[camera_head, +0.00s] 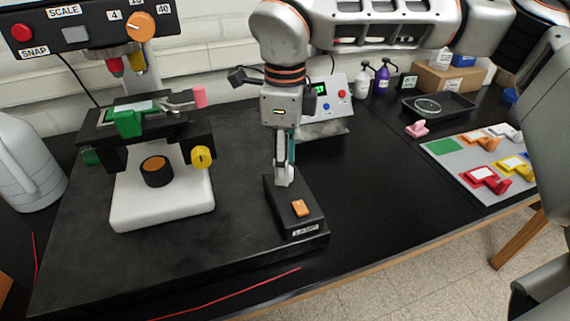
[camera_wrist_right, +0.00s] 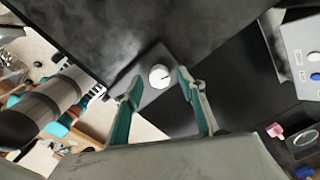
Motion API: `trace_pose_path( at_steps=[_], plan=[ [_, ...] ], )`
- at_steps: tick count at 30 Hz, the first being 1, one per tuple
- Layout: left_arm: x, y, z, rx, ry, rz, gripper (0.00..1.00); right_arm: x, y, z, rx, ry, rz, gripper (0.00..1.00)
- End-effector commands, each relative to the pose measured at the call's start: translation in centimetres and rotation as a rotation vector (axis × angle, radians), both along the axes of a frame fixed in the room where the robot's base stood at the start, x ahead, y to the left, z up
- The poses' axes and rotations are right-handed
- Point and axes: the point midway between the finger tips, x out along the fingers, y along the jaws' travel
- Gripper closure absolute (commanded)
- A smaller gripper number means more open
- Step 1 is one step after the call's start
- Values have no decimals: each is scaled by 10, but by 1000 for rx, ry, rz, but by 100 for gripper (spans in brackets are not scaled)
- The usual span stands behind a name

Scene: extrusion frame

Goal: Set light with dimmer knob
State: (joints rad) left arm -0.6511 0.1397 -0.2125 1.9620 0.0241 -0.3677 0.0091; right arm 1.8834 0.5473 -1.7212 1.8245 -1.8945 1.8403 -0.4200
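The dimmer knob (camera_wrist_right: 160,76) is a small round white knob with a dark mark, on the grey top of a control box. The black control box (camera_head: 312,226) lies on the dark base in the head view, with an orange rocker switch (camera_head: 300,208) and a "LAMP" label at its front. My right gripper (camera_head: 284,178) points down over the back of this box and hides the knob there. In the right wrist view my right gripper (camera_wrist_right: 160,82) is open, its teal-lined fingers on either side of the knob with gaps visible. My left gripper is not in view.
A microscope with a white foot (camera_head: 190,205) stands left of the control box. A device with a green display (camera_head: 338,108) is behind my right gripper. Two bottles, a black tray (camera_head: 465,105) and a grey board with coloured parts (camera_head: 445,162) are at right.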

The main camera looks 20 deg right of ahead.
Motion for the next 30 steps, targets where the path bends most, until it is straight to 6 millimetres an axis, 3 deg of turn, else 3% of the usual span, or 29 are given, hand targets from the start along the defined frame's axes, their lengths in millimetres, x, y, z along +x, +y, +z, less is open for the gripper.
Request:
trace_pose_path(
  at_steps=[4,13,18,30],
  plan=[
    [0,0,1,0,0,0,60,0,0,-11,0,1,0,60],
    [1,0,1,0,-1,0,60,0,0,-14,1,0,0,60],
    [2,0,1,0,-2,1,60,0,0,-14,1,0,0,98],
    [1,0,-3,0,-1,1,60,0,0,-15,1,0,-47,98]
  ],
)
